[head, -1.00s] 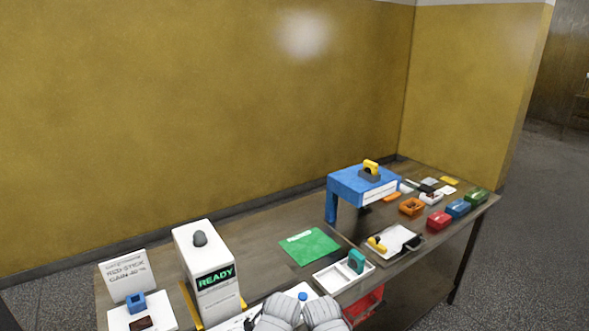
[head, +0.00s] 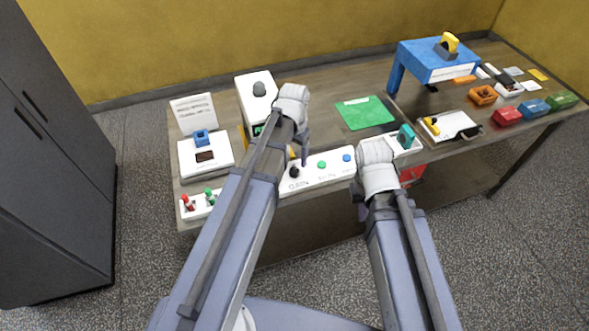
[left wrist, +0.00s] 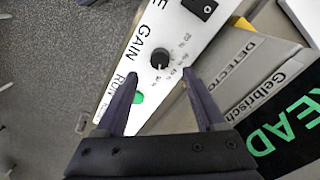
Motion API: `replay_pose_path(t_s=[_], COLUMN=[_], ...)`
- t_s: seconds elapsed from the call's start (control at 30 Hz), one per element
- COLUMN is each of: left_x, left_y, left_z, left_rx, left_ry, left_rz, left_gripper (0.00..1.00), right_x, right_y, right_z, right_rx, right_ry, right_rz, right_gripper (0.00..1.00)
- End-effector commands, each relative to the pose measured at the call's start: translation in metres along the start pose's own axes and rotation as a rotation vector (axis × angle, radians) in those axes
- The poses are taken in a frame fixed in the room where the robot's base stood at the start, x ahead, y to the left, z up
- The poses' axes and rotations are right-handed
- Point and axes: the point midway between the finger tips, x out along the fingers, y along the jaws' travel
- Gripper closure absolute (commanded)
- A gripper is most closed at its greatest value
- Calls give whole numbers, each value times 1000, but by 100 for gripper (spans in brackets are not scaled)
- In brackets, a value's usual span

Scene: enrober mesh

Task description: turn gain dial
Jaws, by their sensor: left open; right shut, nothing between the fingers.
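The gain dial is a small black round knob (left wrist: 160,58) on a white panel (left wrist: 135,55), with "GAIN" printed beside it and a ring of scale numbers. In the head view the dark knob (head: 294,171) shows at the panel's front, beside the left gripper. My left gripper (left wrist: 161,73) is open, with the dial appearing between and just beyond its fingertips; I cannot tell whether they touch it. In the head view the left gripper (head: 300,153) points down at the panel. My right gripper (head: 361,205) is shut and empty at the table's front edge, partly hidden by its arm.
A green RUN button (left wrist: 138,97) sits beside the dial, and a black switch (left wrist: 200,8) on its other side. The detector housing (head: 257,97) stands behind the panel. A blue button (head: 346,157) is near my right wrist. A green mat (head: 365,113) lies further back.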

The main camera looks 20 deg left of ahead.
Motion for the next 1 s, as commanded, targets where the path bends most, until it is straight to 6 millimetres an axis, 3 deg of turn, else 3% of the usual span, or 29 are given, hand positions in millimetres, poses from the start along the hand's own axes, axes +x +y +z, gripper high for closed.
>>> replay_pose_path(t_s=[0.03,0.43,0.83,1.0], left_x=[11,60,64,64], left_y=[0,0,0,0], left_z=[0,0,0,0], left_rx=[0,0,0,0], left_ry=[0,0,0,0], left_rz=[0,0,0,0], left_gripper=[29,29,29,46], right_x=[11,59,64,64], right_y=[-1,-6,-6,-6], right_z=[-1,-4,-4,-4], right_rx=[0,2,2,2], right_ry=[0,0,0,0], right_rz=[0,0,0,0], right_gripper=[100,100,100,100])
